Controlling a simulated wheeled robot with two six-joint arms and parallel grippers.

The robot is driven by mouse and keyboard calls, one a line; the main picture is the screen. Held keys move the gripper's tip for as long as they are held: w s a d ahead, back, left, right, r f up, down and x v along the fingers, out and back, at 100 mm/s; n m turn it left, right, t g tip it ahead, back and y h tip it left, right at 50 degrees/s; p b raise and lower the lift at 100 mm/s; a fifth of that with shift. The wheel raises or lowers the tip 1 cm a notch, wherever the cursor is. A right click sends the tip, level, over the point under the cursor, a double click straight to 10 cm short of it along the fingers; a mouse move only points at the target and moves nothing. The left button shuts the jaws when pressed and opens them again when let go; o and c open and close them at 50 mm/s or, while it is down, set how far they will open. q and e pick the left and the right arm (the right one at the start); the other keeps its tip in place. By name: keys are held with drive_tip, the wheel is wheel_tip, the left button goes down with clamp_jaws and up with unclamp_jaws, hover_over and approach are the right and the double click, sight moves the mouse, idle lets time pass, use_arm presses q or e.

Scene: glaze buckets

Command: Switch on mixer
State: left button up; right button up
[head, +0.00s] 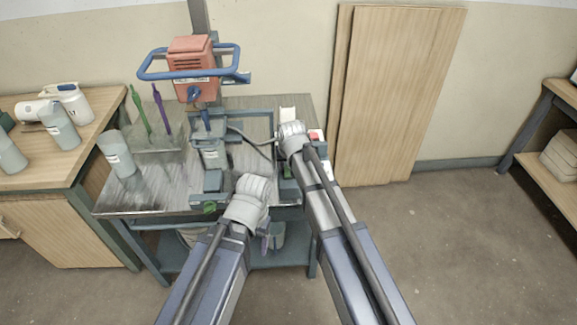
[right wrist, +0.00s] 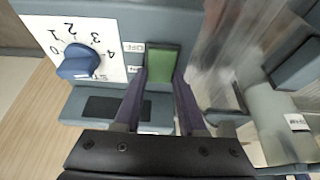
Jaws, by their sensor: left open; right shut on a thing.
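The mixer has an orange-red motor head (head: 192,62) with blue handlebars, over the grey worktable in the head view. In the right wrist view its control box carries a white dial plate with a blue knob (right wrist: 77,62) and a green switch (right wrist: 163,65) with small labels beside it. My right gripper (right wrist: 161,82) has its two purple fingers closed on either side of the green switch. In the head view my right wrist (head: 292,138) hides the fingers. My left gripper (head: 250,190) is open over the table's front edge, lower left of the right one; its fingers are mostly hidden.
A wooden bench (head: 100,108) with several containers is at far left. Wooden panels (head: 385,95) lean on the wall at right. Floor at right is clear.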

clamp_jaws()
drive_tip(key=shift+w+r+p, duration=0.1)
drive_tip(key=shift+w+p, duration=0.15)
drive_tip(key=shift+p, duration=0.05)
drive_tip(key=shift+g, duration=0.6)
drive_tip(key=shift+s, duration=0.1)
drive_tip(key=o, duration=0.8)
unclamp_jaws()
drive_tip(key=shift+c, duration=0.2)
drive_tip(key=shift+p, duration=0.3)
